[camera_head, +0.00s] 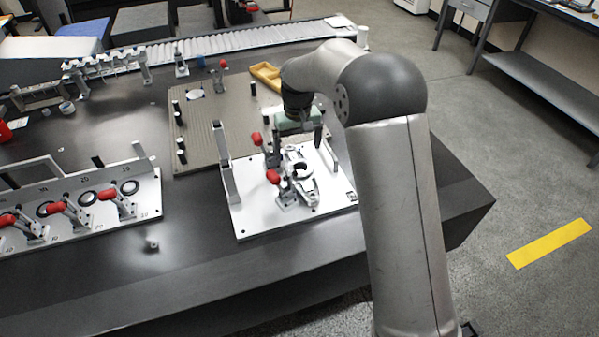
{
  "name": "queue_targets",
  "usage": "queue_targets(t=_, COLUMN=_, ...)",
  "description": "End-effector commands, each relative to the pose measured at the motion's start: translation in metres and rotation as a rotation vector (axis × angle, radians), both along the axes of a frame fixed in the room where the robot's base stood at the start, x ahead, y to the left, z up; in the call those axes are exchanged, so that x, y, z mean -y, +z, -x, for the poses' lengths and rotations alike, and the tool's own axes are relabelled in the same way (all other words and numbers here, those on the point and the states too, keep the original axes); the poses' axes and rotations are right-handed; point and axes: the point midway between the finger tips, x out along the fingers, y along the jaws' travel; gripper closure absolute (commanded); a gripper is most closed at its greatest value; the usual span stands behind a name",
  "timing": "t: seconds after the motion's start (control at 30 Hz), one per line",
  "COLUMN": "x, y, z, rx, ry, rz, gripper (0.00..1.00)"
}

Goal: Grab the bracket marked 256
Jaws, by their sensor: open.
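A light grey metal bracket (306,188) lies on a white fixture plate (250,219) near the right end of the dark table. No number 256 can be read on it at this size. My gripper (297,143) is above the back part of the plate, just behind the bracket as seen here. Its jaws are apart, and I see nothing held between them. My arm and gripper body hide part of the plate's back right side. Whether the fingers touch the bracket cannot be told.
Red-tipped toggle clamps (273,177) stand close to the bracket's left side. An upright post (224,160) rises at the plate's left edge. A brown pegged plate (209,128) lies behind. A numbered fixture with red clamps (80,215) stands left. Bare table (190,215) lies between.

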Motion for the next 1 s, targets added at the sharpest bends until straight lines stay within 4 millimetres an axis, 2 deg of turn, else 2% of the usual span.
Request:
queue_targets(t=0.03, x=0.000, y=-0.012, z=0.001, rx=-0.005, ry=0.000, rz=0.002, gripper=0.08)
queue_targets(t=0.2, x=0.001, y=-0.038, z=0.000, rx=-0.002, ry=-0.001, rz=0.001, gripper=0.08)
queue_targets(t=0.47, x=0.003, y=-0.057, z=-0.002, rx=-0.003, ry=-0.002, rz=0.001, gripper=0.08)
queue_targets(t=0.7, x=0.007, y=-0.091, z=-0.006, rx=-0.002, ry=0.000, rz=0.001, gripper=0.08)
queue_targets(t=1.0, x=0.007, y=-0.099, z=-0.006, rx=0.000, ry=0.000, rz=0.001, gripper=0.08)
